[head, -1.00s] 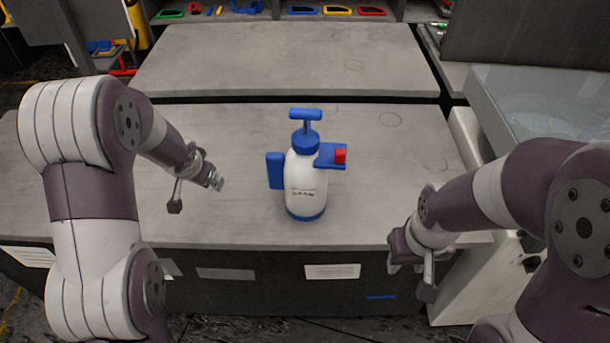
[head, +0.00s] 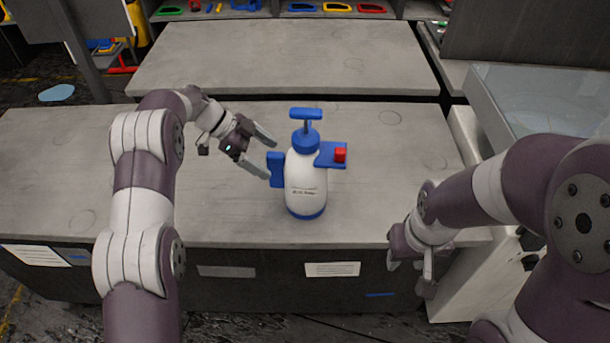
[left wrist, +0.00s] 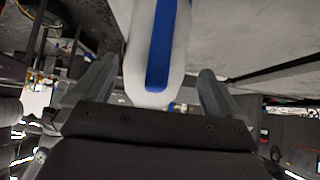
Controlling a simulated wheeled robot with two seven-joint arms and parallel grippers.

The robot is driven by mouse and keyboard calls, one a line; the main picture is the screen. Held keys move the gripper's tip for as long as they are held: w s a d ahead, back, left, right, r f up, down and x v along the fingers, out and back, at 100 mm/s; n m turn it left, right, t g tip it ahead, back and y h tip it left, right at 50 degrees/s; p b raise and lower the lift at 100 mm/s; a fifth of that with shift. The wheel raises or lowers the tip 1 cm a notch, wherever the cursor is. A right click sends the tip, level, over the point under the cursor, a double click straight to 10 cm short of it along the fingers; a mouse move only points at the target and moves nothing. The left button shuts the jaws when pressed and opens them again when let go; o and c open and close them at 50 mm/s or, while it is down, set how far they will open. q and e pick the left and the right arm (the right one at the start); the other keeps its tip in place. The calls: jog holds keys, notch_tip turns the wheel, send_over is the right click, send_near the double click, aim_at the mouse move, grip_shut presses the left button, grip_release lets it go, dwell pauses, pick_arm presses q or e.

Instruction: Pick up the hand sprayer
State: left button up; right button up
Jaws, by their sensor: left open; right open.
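The hand sprayer (head: 306,182) stands upright on the grey table. It has a white body, a blue base, a blue pump handle on top, a blue side handle on the left and a blue nozzle part with a red piece on the right. My left gripper (head: 271,158) is open just left of the blue side handle, its fingers pointing at it. In the left wrist view, the sprayer's white body and blue handle (left wrist: 161,45) show ahead between the two spread fingers. My right gripper (head: 408,272) is open and empty, at the table's front right edge, away from the sprayer.
The grey table (head: 90,185) is clear around the sprayer. Behind it, across a dark gap, is a second bare grey surface (head: 280,60). Shelves with coloured tools line the back. A glass-topped case (head: 535,100) stands at the right.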

aim_at(278, 165)
pick_arm(q)
jog(key=p+x, duration=0.1)
jog(key=x, duration=0.3)
jog(key=shift+s+d+f, duration=0.15)
jog(key=shift+d+f, duration=0.25)
jog(key=shift+f, duration=0.05)
jog(key=shift+a, duration=0.1)
grip_shut()
jog(key=shift+r, duration=0.1)
